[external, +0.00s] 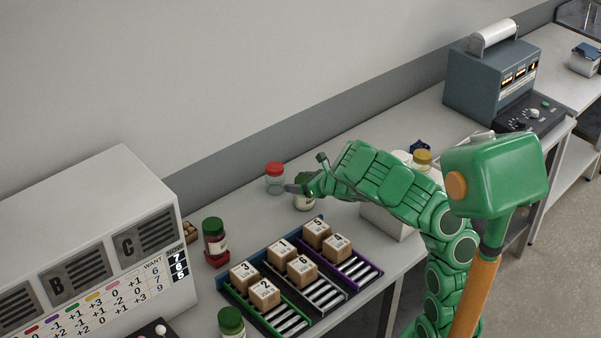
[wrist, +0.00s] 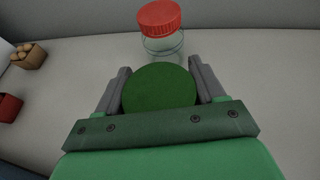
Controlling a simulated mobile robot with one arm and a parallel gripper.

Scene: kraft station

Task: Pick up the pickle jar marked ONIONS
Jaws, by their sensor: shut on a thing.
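My gripper (external: 301,190) reaches over the back of the bench and is shut on a jar with a round green lid (wrist: 160,88). The lid sits between both fingers in the wrist view. In the external view the held jar (external: 304,203) shows a pale label below my fingers; its words are too small to read, so I cannot confirm ONIONS. Whether it touches the bench is unclear. A clear jar with a red lid (external: 275,177) stands just beyond it, to the left in the external view; it also shows ahead in the wrist view (wrist: 160,25).
A green-lidded jar with dark red contents (external: 214,238) stands at left on a red base. Another green-lidded jar (external: 231,321) is at the front. Numbered boxes (external: 265,292) sit on roller trays. A yellow-lidded jar (external: 422,160) is behind my arm. A small crate (external: 189,232) is at left.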

